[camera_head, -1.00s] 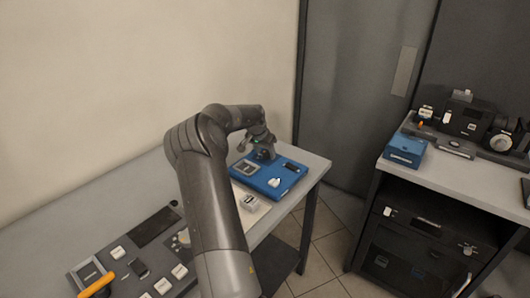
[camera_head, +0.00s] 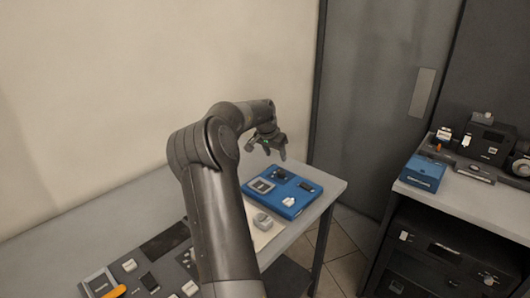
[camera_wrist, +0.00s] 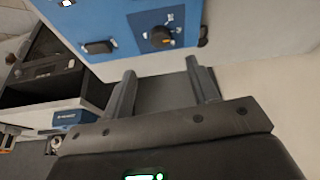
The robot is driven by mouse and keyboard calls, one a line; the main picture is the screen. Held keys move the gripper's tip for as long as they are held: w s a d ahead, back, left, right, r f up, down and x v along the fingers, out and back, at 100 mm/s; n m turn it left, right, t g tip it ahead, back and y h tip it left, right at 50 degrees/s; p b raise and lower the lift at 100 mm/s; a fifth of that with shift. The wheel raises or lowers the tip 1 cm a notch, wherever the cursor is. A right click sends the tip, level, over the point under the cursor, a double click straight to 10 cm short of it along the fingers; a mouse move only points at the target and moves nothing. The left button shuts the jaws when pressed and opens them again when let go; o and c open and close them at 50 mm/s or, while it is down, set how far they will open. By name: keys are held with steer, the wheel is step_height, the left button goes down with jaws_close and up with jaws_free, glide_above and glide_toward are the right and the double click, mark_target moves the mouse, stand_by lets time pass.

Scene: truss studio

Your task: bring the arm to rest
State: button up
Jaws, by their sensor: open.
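My gripper (camera_head: 267,150) hangs in the air above the back part of the blue panel (camera_head: 283,208), with clear space under its fingers. In the wrist view my gripper (camera_wrist: 160,80) shows two dark fingers spread apart with nothing between them. The blue panel also shows at the top of the wrist view (camera_wrist: 125,30), beyond the fingertips, with a dark knob on it. My arm reaches from the bottom of the head view, bends at the elbow and hides part of the table.
A wall stands behind. At right, a shelf unit (camera_head: 465,205) holds a blue box (camera_head: 424,172) and devices.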

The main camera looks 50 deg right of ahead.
steer(key=s+a+r+n+t+y, duration=0.1)
steer(key=a+r+n, duration=0.25)
steer(key=a, duration=0.75)
steer(key=s+a+r+n+t+y, duration=0.15)
steer(key=a+r, duration=0.25)
steer(key=a, duration=0.7)
steer(key=s+a+r+n+t+y, duration=0.1)
steer(key=a+r+n+t, duration=0.2)
steer(key=a, duration=0.8)
steer(key=s+a+n, duration=0.4)
steer(key=s+a, duration=0.5)
steer(key=a, duration=0.2)
steer(key=s+a+f+n, duration=0.1)
steer(key=s+a+n, duration=0.3)
steer(key=s+a, duration=0.5)
steer(key=a+y, duration=0.1)
steer(key=a, duration=0.2)
steer(key=shift+f+n, duration=0.15)
steer(key=shift+n, duration=0.25)
steer(key=shift+o, duration=0.3)
steer(key=shift+s+a, duration=0.1)
